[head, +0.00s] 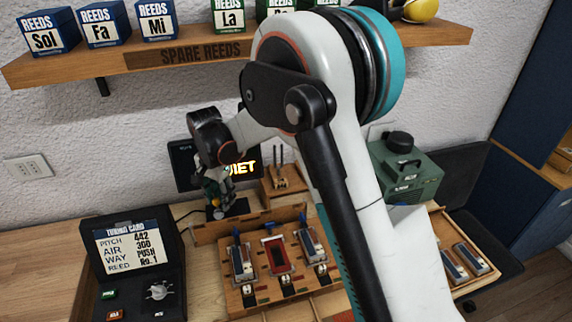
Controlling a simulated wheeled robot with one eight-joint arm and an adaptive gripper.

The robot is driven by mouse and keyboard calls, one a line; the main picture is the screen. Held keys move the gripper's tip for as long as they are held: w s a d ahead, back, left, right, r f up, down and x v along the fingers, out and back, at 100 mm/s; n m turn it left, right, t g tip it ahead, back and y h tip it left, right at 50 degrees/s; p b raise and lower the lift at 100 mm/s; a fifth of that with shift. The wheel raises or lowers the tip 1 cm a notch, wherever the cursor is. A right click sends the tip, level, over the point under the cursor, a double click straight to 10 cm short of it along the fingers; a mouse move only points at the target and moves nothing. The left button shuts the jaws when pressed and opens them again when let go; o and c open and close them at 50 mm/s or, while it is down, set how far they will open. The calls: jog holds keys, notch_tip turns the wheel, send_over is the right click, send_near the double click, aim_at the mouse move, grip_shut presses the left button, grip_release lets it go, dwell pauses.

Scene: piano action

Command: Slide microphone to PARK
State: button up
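A small dark thing (236,207) sits on the bench just below and right of the fingers. It may be the microphone or its base, but I cannot make it out clearly. I cannot tell whether the fingers touch it. No PARK label is readable.
A dark display (186,164) with lit letters "IET" stands behind my gripper. The reed rack (237,301) holds several reed units. A tuning card case (133,262) stands front left, and a green machine (408,176) at right. A shelf (150,60) of reed boxes hangs above.

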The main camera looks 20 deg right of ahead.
jog(key=d+p, duration=0.1)
jog(key=d, duration=2)
notch_tip(320, 180, up, 7)
jog(key=p, duration=0.1)
jog(key=shift+a, duration=0.15)
jog(key=shift+a, duration=0.1)
